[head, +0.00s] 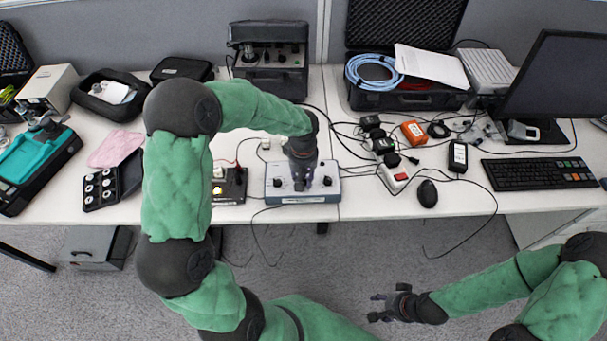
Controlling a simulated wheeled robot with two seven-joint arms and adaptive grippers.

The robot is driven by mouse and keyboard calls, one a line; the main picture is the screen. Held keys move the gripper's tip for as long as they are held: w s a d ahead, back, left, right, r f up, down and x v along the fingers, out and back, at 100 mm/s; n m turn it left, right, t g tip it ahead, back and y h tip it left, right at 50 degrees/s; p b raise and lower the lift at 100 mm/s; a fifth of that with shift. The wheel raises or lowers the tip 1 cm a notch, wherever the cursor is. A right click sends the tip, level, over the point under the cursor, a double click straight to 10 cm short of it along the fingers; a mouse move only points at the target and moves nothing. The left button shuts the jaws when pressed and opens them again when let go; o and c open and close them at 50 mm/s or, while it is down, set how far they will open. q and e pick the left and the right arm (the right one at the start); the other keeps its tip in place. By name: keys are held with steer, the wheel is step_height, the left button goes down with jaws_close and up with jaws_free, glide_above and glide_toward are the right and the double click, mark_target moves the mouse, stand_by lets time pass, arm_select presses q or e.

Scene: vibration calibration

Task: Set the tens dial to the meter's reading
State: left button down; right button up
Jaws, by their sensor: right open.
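A light-coloured control box (320,188) with a blue-edged front and dark knobs sits near the table's front edge. One dark knob (277,183) shows at its left and another (329,181) at its right; I cannot tell which is the tens dial. My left gripper (300,183) points down over the middle of this box and hides part of its top. Its fingers are too small and dark to tell open from shut, or whether they touch a knob. A meter's reading is not legible. My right gripper (376,307) is open and empty, low in front of the table, over the floor.
A black box (232,190) with a small yellow light stands left of the control box. Cables, a power strip (394,178), a mouse (428,194) and a keyboard (538,173) lie to the right. A dark instrument case (270,83) stands behind.

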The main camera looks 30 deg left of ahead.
arm_select(q)
steer(key=m+p, duration=0.1)
steer(key=m, duration=0.1)
steer(key=m+p, duration=0.1)
steer(key=m, duration=0.1)
steer(key=m+p, duration=0.1)
steer(key=m, duration=0.1)
steer(key=shift+s+m, duration=0.3)
steer(key=m+p, duration=0.2)
steer(key=m, duration=0.1)
steer(key=shift+a+f, duration=0.1)
steer(key=shift+a+m+p, duration=0.1)
steer(key=shift+m+p, duration=0.55)
steer(key=shift+m, duration=0.95)
steer(key=shift+f, duration=0.1)
steer(key=c, duration=1)
jaws_free()
steer(key=shift+a, duration=0.1)
steer(key=shift+w+r, duration=0.1)
steer(key=shift+r, duration=0.1)
